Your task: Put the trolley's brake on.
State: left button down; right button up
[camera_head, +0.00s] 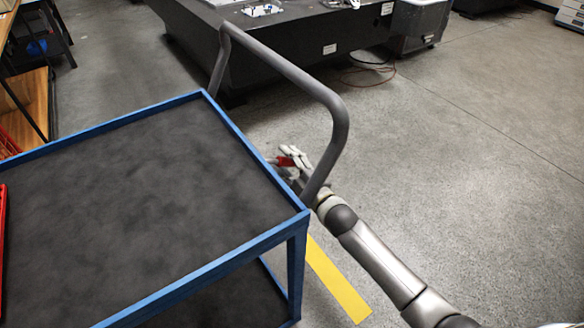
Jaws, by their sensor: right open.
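The trolley (140,190) has a blue frame and a dark top shelf and fills the left of the head view. Its grey tubular push handle (290,70) rises at the far right end. My right gripper (290,160) is open beside the trolley's right edge, partly behind the lower handle tube. A small red part (285,161) shows at the gripper's fingers; it may be the brake lever, but I cannot tell whether the fingers touch it. The wheels are hidden. My left gripper is out of view.
A red item (2,245) lies at the trolley's left edge. A black machine base (310,45) stands behind the handle, with a cable (370,68) on the floor. Yellow tape (338,283) marks the floor under my right arm. Open floor lies to the right.

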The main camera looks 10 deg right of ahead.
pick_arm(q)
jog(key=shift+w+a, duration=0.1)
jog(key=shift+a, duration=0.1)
pick_arm(e)
jog(key=v, duration=1.2)
jog(key=shift+f, duration=0.1)
jog(key=s+d+f+m+g+h, duration=0.2)
jog(key=s+f+m+g, duration=0.15)
jog(key=s+f, duration=0.45)
jog(key=s+d+f+m+g+h, duration=0.2)
jog(key=s+f+m+g, duration=0.15)
jog(key=f, duration=0.85)
jog(key=s+d+f+m+g+h, duration=0.1)
jog(key=s+f+m+g+h, duration=0.2)
jog(key=s+f, duration=0.5)
jog(key=s+f+m+g, duration=0.4)
jog(key=s+f+g, duration=0.1)
jog(key=s+f, duration=0.5)
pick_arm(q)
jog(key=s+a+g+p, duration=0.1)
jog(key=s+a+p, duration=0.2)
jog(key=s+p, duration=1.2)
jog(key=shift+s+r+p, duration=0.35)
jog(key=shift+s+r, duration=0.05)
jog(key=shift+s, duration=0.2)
pick_arm(e)
jog(key=s+d+r, duration=0.2)
jog(key=s+d, duration=0.1)
jog(key=s, duration=1.3)
jog(key=shift+g, duration=0.3)
